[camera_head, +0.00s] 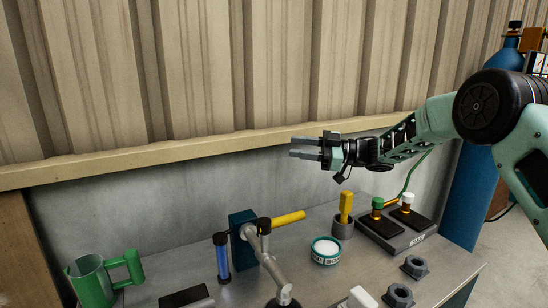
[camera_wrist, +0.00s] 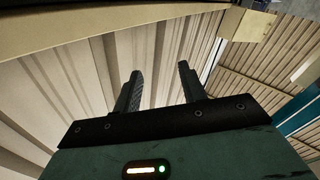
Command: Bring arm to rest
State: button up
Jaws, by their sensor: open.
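My gripper (camera_head: 306,148) is raised above the back of the grey workbench (camera_head: 345,269) in the head view. Its two fingers point left, close to the wooden rail on the wall. In the wrist view my gripper (camera_wrist: 160,85) shows two dark fingers spread apart with nothing between them. Behind them is the ribbed cladding (camera_wrist: 75,70). My arm reaches in from the right side of the head view.
On the bench stand a green mug (camera_head: 92,281), a grey jointed stand (camera_head: 268,262), a solder tin (camera_head: 325,250), a yellow-handled tool (camera_head: 346,207) in a cup and a black-padded station (camera_head: 405,228). A blue cylinder (camera_head: 468,190) stands at right. Air around my gripper is clear.

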jog(key=a+r+m+t+h+p, duration=0.1)
jog(key=a+r+m+t+h, duration=0.2)
jog(key=a+r+m+t, duration=0.25)
jog(key=s+m+t+h+p, duration=0.3)
jog(key=s+m+h, duration=0.2)
jog(key=s+h, duration=0.15)
jog(key=s+d+f+g+h+p, duration=0.1)
jog(key=s+d+f+g+h, duration=0.1)
jog(key=s, duration=1.1)
jog(key=s+d+f+m+g+h+p, duration=0.1)
jog(key=s+d+f+g+h, duration=0.2)
jog(key=s, duration=1.1)
jog(key=s+d+f+m+g+h+p, duration=0.1)
jog(key=s+d+f+g+h, duration=0.2)
jog(key=s, duration=1)
jog(key=d+g, duration=0.2)
jog(key=d, duration=0.1)
jog(key=shift+s+d+f+g, duration=0.2)
jog(key=shift+d+g, duration=0.05)
jog(key=shift+g, duration=0.1)
jog(key=shift+m+h, duration=0.25)
jog(key=shift+c, duration=0.5)
jog(key=shift+a, duration=0.1)
